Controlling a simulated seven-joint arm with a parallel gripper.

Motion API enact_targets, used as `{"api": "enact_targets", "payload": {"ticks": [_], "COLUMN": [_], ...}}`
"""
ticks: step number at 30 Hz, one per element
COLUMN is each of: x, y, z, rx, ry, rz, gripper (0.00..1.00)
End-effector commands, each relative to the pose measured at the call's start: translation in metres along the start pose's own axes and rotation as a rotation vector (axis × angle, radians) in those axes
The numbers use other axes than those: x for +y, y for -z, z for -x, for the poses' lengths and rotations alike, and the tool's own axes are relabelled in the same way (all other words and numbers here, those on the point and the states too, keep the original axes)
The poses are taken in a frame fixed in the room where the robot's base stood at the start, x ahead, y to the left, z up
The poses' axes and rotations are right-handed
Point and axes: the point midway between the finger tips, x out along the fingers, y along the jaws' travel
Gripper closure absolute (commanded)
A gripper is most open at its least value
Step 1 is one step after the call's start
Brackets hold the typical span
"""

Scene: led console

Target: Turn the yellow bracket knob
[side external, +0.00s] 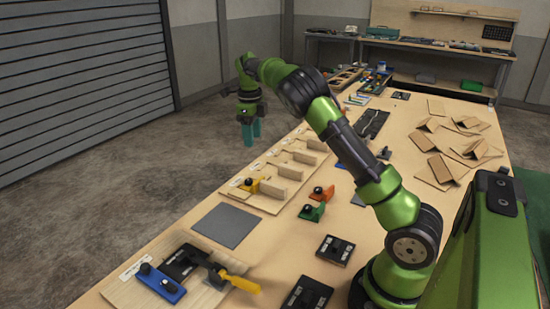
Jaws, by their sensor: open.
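A small yellow bracket (250,185) with a dark knob (253,180) sits at the near end of a long wooden fixture (268,204) with several upright dividers, along the left part of the table. My gripper (252,140) points down with teal fingers. It appears raised above and apart from the bracket, toward the table's left edge, and is open with nothing visible between the fingers. The fine shape and angle of the knob are too small to tell.
An orange bracket (322,193) and a green bracket (312,211) stand right of the fixture. A wooden board (125,291) in front carries a blue bracket (160,282) and a yellow-handled black clamp (235,280). A grey mat (227,225) lies between. Cardboard pieces (440,168) lie at right.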

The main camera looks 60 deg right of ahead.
Motion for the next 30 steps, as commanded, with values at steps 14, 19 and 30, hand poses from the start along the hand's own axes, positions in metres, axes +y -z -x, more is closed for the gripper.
{"api": "enact_targets", "payload": {"ticks": [14,19,30], "x": [0.045,0.073,0.138], "y": [0.037,0.05,0.077], "z": [0.014,0.024,0.045], "rx": [-0.15,-0.216,-0.33], "ry": [-0.006,0.025,0.15], "rz": [0.761,1.034,1.547], "gripper": [0.47,0.47,0.47]}}
